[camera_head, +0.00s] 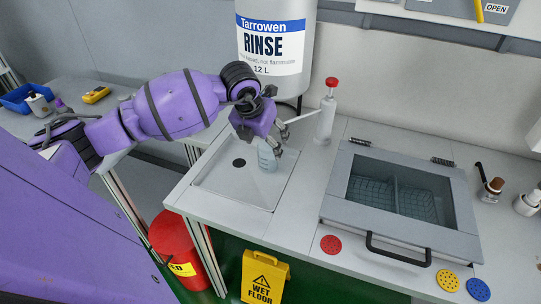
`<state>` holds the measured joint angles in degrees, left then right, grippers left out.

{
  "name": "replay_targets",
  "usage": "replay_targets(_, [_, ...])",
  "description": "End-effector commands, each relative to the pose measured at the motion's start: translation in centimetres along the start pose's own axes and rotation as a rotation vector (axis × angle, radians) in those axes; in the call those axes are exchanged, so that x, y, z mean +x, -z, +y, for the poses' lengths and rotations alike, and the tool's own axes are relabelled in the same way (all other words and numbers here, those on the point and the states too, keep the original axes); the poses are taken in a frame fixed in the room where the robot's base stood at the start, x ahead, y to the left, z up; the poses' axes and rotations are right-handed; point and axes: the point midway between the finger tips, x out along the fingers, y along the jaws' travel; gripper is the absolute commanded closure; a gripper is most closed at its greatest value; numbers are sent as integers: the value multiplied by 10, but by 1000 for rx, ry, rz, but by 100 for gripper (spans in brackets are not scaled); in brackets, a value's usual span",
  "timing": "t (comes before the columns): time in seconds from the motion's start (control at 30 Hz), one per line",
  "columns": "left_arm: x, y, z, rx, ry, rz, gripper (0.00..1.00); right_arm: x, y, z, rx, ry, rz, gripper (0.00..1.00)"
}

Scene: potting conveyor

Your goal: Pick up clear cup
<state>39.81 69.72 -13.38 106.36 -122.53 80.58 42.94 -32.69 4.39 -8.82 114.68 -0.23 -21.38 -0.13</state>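The clear cup (266,157) is a pale bluish see-through vessel at the shallow grey sink tray (235,188) on the counter. I cannot tell whether it rests on the tray or hangs just above it. My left gripper (276,144) comes down from above, with its fingers at the cup's upper part. The fingers overlap the cup and hide part of its rim, so whether they are closed on it is unclear. My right gripper is not in view.
A white RINSE tank (272,45) stands behind my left gripper, and a red-capped bottle (326,115) is to its right. A lidded basin (400,195) with a dark handle fills the counter's right. Coloured discs lie near the front edge, including a red one (331,244).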

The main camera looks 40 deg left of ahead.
Motion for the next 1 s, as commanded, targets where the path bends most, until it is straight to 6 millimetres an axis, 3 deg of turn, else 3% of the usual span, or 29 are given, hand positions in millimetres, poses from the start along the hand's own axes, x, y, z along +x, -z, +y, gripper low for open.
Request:
replay_targets(0.37, [50,3,-1,-1,2,0,30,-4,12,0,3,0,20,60])
replay_targets(0.67, [54,3,-1,1,1,0,31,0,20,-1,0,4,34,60])
replay_targets(1.0, [54,4,-1,1,1,0,75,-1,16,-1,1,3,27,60])
